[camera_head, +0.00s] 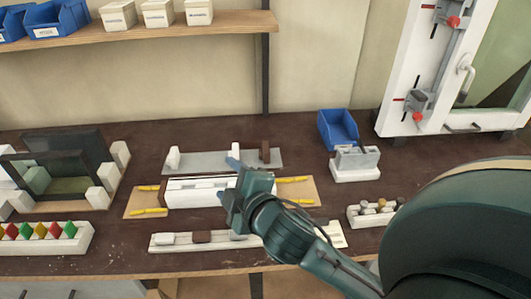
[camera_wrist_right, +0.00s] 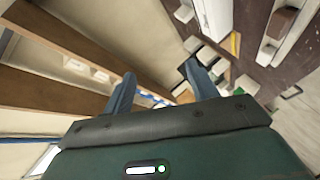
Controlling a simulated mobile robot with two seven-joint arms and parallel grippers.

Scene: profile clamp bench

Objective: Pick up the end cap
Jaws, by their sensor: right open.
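Several small blocks could be the end cap; I cannot tell which one it is. On the front strip (camera_head: 218,239) lie a white block (camera_head: 165,239) and a brown block (camera_head: 203,237). On the grey plate behind stand a white piece (camera_head: 173,157) and brown pieces (camera_head: 265,153). A white profile (camera_head: 195,191) lies on a tan board between them. My right gripper (camera_head: 228,179) is over the profile's right part, open and with nothing seen between its blue fingers. Its open fingers also show in the right wrist view (camera_wrist_right: 160,72). It hides part of the profile and front strip. My left gripper is out of view.
A blue bin (camera_head: 338,129) and a white-based grey block (camera_head: 355,163) stand to the right. A rack of small round pieces (camera_head: 374,212) is nearer. Dark frames (camera_head: 60,165) and a coloured-block rack (camera_head: 45,236) stand left. A shelf (camera_head: 140,28) runs above.

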